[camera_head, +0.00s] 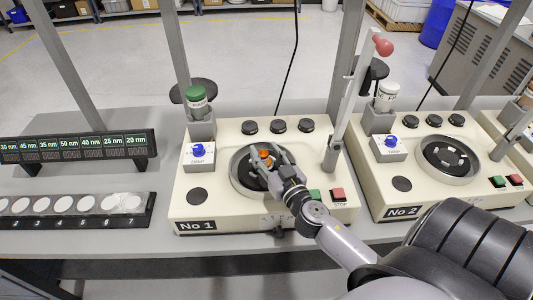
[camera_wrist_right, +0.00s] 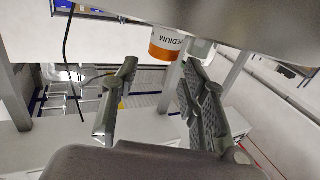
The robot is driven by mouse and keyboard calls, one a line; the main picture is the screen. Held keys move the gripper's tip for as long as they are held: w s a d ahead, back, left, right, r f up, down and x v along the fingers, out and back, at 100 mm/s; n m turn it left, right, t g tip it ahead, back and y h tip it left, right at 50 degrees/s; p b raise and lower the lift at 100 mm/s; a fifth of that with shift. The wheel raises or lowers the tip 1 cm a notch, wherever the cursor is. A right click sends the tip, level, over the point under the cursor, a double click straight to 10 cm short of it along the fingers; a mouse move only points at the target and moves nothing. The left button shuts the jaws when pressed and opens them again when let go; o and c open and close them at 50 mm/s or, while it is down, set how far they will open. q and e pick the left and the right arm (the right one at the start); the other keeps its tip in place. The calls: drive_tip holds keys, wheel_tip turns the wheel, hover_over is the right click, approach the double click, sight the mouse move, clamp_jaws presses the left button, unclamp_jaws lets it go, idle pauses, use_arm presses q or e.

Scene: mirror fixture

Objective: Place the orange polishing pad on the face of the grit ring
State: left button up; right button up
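A small orange piece (camera_head: 264,154), which looks like the polishing pad, shows inside the round basin (camera_head: 236,183) of the machine marked No 1. The face of the grit ring in that basin is dark and largely hidden by my gripper. My right gripper (camera_head: 269,150) reaches over the basin from the lower right, its fingers spread on either side of the orange piece. In the right wrist view the fingers (camera_wrist_right: 152,95) stand wide apart with nothing between them. I cannot tell whether they touch the orange piece. My left gripper is not in view.
A white and orange container marked MEDIUM (camera_wrist_right: 165,46) shows beyond the fingers in the wrist view. A green-capped bottle (camera_head: 196,96) and an upright lever arm (camera_head: 346,100) flank the basin. Machine No 2 (camera_head: 452,190) stands at right; a rack of white discs (camera_head: 75,208) lies left.

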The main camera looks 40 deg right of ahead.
drive_tip(key=shift+s+f, duration=0.1)
drive_tip(key=shift+f, duration=0.15)
drive_tip(key=shift+r+p, duration=0.25)
drive_tip(key=shift+p, duration=0.15)
drive_tip(key=shift+r+p, duration=0.5)
drive_tip(key=shift+p, duration=0.05)
drive_tip(key=shift+s+a+f+b, duration=0.15)
drive_tip(key=shift+s+f+b, duration=0.4)
drive_tip(key=shift+s+b, duration=0.15)
drive_tip(key=s+a+r+b, duration=0.1)
drive_tip(key=s+b, duration=0.3)
drive_tip(key=s, duration=0.6)
drive_tip(key=shift+s+a, duration=0.15)
drive_tip(key=shift+a, duration=0.1)
